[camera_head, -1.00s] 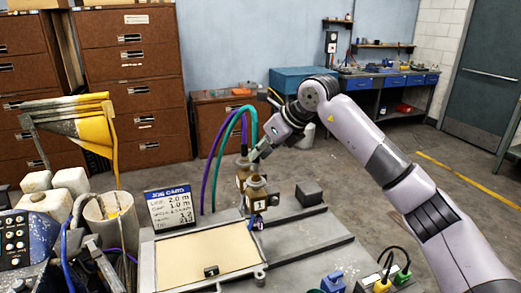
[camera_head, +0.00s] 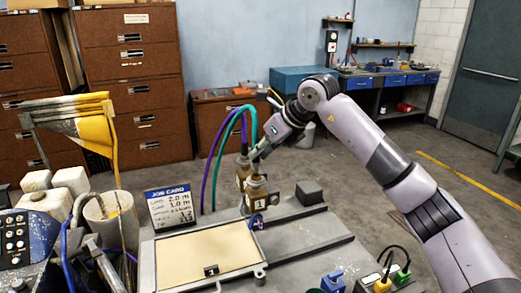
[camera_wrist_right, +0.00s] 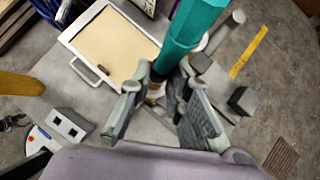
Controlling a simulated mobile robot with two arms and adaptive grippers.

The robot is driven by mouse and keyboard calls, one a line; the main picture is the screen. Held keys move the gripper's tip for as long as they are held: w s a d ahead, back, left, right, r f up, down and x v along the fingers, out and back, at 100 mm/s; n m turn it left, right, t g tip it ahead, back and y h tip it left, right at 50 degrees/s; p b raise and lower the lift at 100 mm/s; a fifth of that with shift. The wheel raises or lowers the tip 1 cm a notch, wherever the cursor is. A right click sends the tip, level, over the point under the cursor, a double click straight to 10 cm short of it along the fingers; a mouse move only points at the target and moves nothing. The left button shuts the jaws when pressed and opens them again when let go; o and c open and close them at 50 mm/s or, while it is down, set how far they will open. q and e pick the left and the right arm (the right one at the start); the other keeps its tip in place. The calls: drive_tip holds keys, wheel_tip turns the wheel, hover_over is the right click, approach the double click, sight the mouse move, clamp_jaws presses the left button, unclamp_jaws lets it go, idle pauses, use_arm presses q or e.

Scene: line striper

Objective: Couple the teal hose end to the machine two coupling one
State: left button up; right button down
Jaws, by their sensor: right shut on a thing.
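The teal hose (camera_head: 245,128) arches down to my right gripper (camera_head: 257,155), beside two upright brass-coloured couplings (camera_head: 256,190) on the grey bench. In the right wrist view, the thick teal hose end (camera_wrist_right: 192,32) runs down between the fingers of my right gripper (camera_wrist_right: 166,88), which is shut on it. A brassy part shows just under the hose end, between the fingers. I cannot tell whether the hose end touches a coupling, as the fingers hide the contact. My left gripper is not in view.
A purple hose (camera_head: 209,165) arches beside the teal one. A dark block (camera_head: 309,192) sits to the right. The grey bench top between is mostly clear.

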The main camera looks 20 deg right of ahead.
sight(259, 163)
drive_tip(key=shift+f+b, duration=1.1)
drive_tip(key=shift+f, duration=0.6)
idle(0.6)
drive_tip(key=c, duration=1.4)
unclamp_jaws()
drive_tip(key=shift+o, duration=0.3)
drive_tip(key=shift+o, duration=1.2)
drive_tip(key=shift+r, duration=0.15)
drive_tip(key=p+v, duration=0.2)
drive_tip(key=v, duration=0.4)
drive_tip(key=shift+s+d+r, duration=0.2)
drive_tip(key=shift+s+r, duration=0.05)
drive_tip(key=shift+f, duration=0.1)
